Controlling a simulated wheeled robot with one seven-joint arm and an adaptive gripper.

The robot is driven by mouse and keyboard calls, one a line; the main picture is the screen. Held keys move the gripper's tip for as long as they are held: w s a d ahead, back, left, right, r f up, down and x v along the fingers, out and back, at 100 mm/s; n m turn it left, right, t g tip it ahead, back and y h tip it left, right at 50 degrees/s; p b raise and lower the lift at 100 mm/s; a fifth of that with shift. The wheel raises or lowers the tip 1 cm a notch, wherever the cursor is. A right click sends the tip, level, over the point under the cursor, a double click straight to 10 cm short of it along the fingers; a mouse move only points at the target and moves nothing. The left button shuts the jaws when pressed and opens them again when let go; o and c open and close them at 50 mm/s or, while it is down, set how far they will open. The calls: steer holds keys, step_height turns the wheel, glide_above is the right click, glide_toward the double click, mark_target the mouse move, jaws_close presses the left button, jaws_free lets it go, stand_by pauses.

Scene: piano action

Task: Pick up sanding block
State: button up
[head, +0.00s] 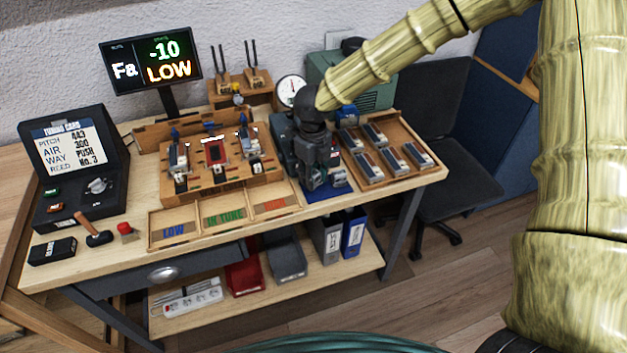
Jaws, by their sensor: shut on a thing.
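My gripper (316,182) points down over a small blue pad (336,193) near the bench's front edge, right of the wooden fixture. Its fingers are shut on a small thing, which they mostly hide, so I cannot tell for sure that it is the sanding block. I cannot make out a clear gap between the held thing and the blue pad. No other thing in view can be surely named as the sanding block.
A wooden tray (425,175) with several small blocks lies to the right. The wooden fixture (250,185) and a three-part sorting tray (200,235) lie to the left. A dial gauge (291,91) and a green machine (377,98) stand behind. A black chair (440,145) is beyond the bench's right end.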

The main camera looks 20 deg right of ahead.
steer(key=shift+r, duration=0.65)
steer(key=s+d+r+b, duration=0.1)
steer(key=s+b, duration=0.2)
steer(key=s, duration=1.3)
steer(key=shift+d+r, duration=0.2)
steer(key=shift+r, duration=0.15)
steer(key=o, duration=0.5)
steer(key=c, duration=0.3)
